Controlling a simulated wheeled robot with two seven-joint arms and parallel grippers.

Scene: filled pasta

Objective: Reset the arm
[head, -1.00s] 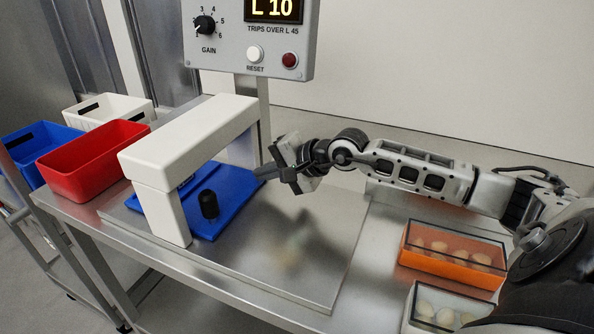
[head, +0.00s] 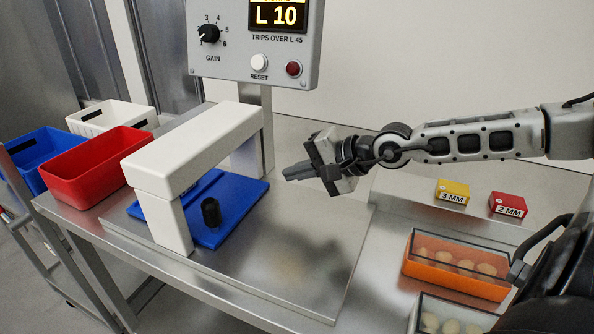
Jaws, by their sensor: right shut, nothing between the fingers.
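My right arm comes in from the right in the head view. Its gripper (head: 300,172) is shut and empty, held above the steel table to the right of the white arch (head: 190,150). Its fingers point left toward the arch and touch nothing that I can see. My left gripper is not in view.
A blue board (head: 242,205) with a black knob (head: 211,212) lies under the arch. A control box (head: 235,68) stands behind. Red (head: 92,172), blue (head: 40,148) and white bins are at left. An orange box (head: 452,272) and yellow (head: 452,190) and red blocks (head: 508,204) are at right.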

